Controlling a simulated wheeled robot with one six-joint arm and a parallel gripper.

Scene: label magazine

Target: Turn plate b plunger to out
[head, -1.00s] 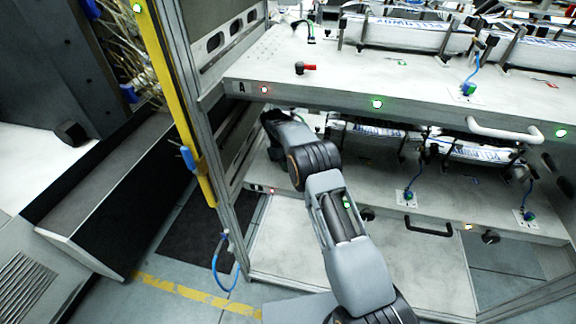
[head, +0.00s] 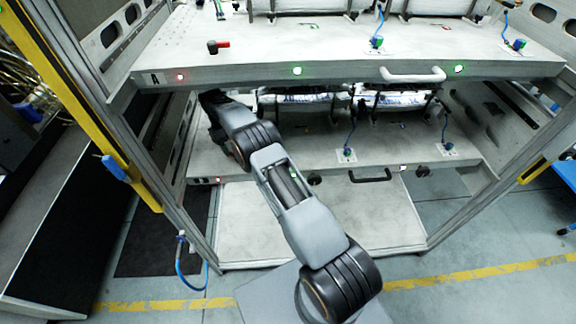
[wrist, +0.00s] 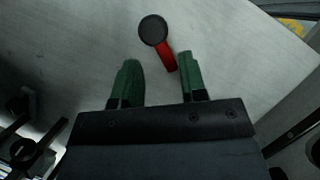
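In the wrist view, a plunger with a round black knob (wrist: 153,30) and a short red lever (wrist: 167,58) sits on a pale grey plate (wrist: 235,75). The red lever points down in the picture, toward the gap between my fingers. My gripper (wrist: 158,60) is open, with its two green fingers apart and nothing held. The lever's end is close to the right fingertip; I cannot tell whether they touch. In the head view my arm reaches under the upper plate onto the lower plate (head: 300,155), and the gripper and that plunger are hidden there.
The upper plate (head: 240,75), marked A, overhangs my arm and carries another black-and-red plunger (head: 218,46). Blue cables (head: 349,138) and dark-framed units stand on the lower plate to the right. A frame post with a yellow strip (head: 85,105) stands on the left.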

